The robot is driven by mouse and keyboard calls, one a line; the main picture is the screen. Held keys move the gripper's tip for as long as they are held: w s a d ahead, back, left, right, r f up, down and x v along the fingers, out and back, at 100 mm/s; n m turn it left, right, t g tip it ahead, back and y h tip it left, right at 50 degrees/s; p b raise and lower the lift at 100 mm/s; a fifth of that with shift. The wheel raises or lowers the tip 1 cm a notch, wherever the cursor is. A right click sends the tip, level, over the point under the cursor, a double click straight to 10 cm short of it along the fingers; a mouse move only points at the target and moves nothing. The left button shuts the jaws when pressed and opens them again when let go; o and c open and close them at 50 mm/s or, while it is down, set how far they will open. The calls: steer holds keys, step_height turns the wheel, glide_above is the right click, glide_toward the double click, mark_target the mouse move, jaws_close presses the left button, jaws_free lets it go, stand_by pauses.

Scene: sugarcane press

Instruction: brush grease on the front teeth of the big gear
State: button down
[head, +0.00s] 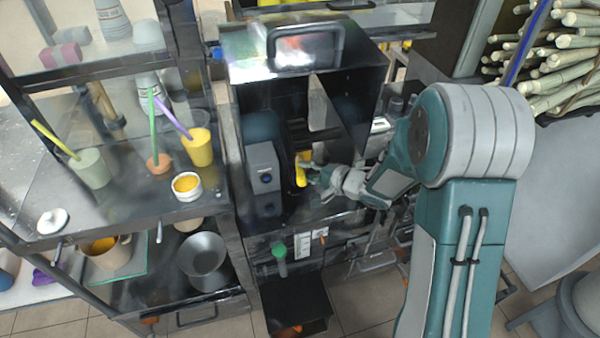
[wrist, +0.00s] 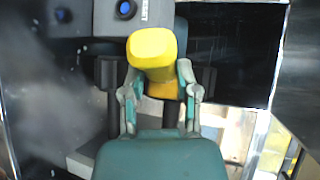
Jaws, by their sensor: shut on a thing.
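My gripper (head: 312,174) reaches into the open front of the dark press housing (head: 262,75) in the head view. In the wrist view, its two fingers (wrist: 158,84) are shut on a yellow block-like handle (wrist: 153,48), probably the brush's. The same yellow handle (head: 301,166) stands roughly upright inside the housing in the head view. No bristles show in either view. I cannot make out the big gear or its teeth in the dark interior. A small white tub (head: 187,186) with orange-yellow contents, possibly grease, stands on the left counter.
A grey box with a blue button (head: 264,168) stands just left of my gripper; blue buttons also show in the wrist view (wrist: 126,9). Cups with straws (head: 198,147) crowd the left counter (head: 125,205). A metal funnel-like bowl (head: 204,257) sits below. Cut cane (head: 565,55) is stacked at right.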

steer(key=shift+s+a, duration=0.2)
steer(key=shift+a, duration=0.45)
steer(key=shift+s+a, duration=0.2)
steer(key=shift+a, duration=0.45)
stand_by(0.6)
steer(key=shift+s+d, duration=0.1)
steer(key=shift+s+d, duration=0.25)
steer(key=shift+s, duration=0.7)
steer(key=shift+s+d, duration=0.3)
steer(key=shift+s, duration=0.6)
steer(key=shift+s+d, duration=0.25)
steer(key=shift+s, duration=0.7)
steer(key=s, duration=0.3)
steer(key=shift+d, duration=0.4)
